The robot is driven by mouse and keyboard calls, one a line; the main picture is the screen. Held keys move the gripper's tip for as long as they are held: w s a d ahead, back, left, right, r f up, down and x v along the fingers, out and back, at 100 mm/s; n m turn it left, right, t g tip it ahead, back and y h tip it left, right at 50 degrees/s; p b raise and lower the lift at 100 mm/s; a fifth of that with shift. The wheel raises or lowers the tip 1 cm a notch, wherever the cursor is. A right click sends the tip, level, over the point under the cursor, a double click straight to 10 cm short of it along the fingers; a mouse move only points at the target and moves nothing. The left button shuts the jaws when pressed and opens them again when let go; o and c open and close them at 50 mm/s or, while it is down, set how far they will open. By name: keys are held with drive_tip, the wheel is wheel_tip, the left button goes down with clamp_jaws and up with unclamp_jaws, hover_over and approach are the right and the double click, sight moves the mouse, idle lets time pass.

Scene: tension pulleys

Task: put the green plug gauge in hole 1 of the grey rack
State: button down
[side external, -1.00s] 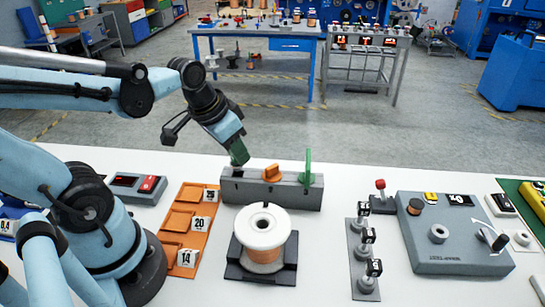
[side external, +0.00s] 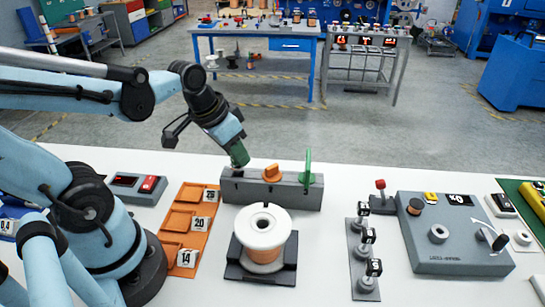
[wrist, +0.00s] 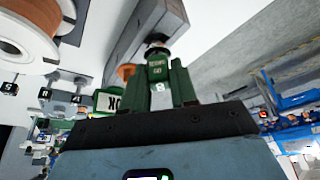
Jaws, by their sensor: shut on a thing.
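The grey rack (side external: 290,195) is a long block on the white table; it also shows in the wrist view (wrist: 128,42). My gripper (side external: 239,160) is over the rack's left end, pointing down and tilted. In the wrist view its green fingers (wrist: 160,88) are shut on the green plug gauge (wrist: 157,70), which has white lettering and a black collar. The gauge's far end is at the rack's top; whether it is inside a hole cannot be told. An orange plug (side external: 271,173) stands in the rack's middle, and a tall green piece (side external: 308,168) is at its right end.
A white spool with copper wire (side external: 263,232) stands on a dark base in front of the rack. An orange tray (side external: 183,222) with number cards is at left. A stand with several small posts (side external: 363,255) and a grey tester (side external: 450,235) are at right.

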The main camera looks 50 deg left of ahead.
drive_tip(key=shift+f, duration=0.2)
idle(0.5)
drive_tip(key=shift+f, duration=0.95)
drive_tip(key=c, duration=0.8)
unclamp_jaws()
drive_tip(key=shift+r, duration=0.1)
drive_tip(key=v, duration=1.2)
drive_tip(key=shift+w, duration=0.1)
drive_tip(key=w+d+f+t, duration=0.1)
drive_tip(key=f, duration=0.1)
drive_tip(key=w+d+f, duration=0.1)
drive_tip(key=w+f, duration=0.1)
drive_tip(key=w+d+f+t, duration=0.1)
drive_tip(key=w, duration=0.1)
drive_tip(key=shift+w+d+f+t, duration=0.1)
drive_tip(key=shift+d+f+t, duration=0.2)
drive_tip(key=shift+f, duration=0.1)
